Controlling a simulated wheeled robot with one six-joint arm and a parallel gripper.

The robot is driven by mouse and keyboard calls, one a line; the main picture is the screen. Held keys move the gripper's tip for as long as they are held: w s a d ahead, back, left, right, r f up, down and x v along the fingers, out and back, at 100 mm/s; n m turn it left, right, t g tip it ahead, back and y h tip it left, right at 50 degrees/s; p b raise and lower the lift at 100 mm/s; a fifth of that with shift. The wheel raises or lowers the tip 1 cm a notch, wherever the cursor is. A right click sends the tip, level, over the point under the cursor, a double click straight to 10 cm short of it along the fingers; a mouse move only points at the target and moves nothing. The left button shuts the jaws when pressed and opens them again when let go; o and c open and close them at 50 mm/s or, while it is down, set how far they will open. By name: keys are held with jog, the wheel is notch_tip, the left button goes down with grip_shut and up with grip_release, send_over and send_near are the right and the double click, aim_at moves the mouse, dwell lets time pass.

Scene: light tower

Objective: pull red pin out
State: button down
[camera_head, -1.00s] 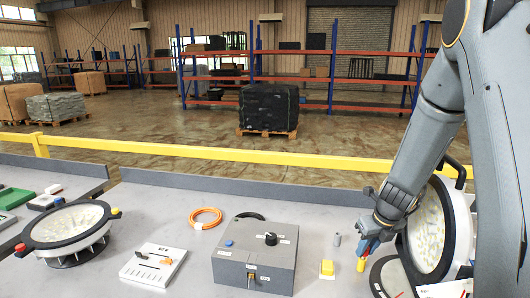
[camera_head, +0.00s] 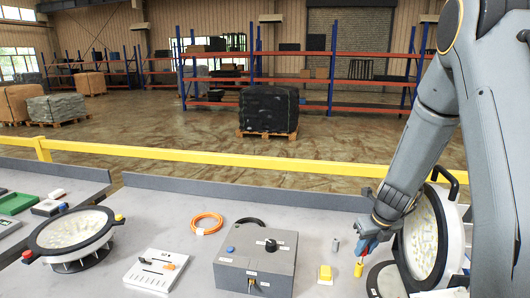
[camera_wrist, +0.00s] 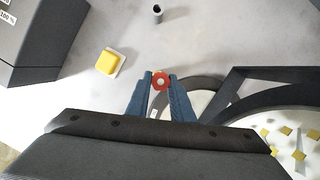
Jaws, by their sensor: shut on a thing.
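My gripper (camera_wrist: 160,86) is shut on the red pin (camera_wrist: 161,82), whose round red head with a pale centre shows between the blue fingertips in the wrist view. The pin's shaft is hidden below the head. In the head view my gripper (camera_head: 366,245) points down beside the round lamp (camera_head: 424,232) on the right of the bench. A small yellow piece (camera_head: 359,269) shows just below the fingertips. I cannot tell whether the pin is still seated in anything.
A yellow button on a white base (camera_head: 325,274) and a small grey cylinder (camera_head: 335,245) stand left of my gripper. A grey control box (camera_head: 257,262) is further left, with a white switch panel (camera_head: 157,270), an orange cable coil (camera_head: 207,223) and another round lamp (camera_head: 72,230).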

jog(key=shift+r+p, duration=0.55)
jog(key=shift+r+p, duration=0.8)
jog(key=shift+r, duration=0.4)
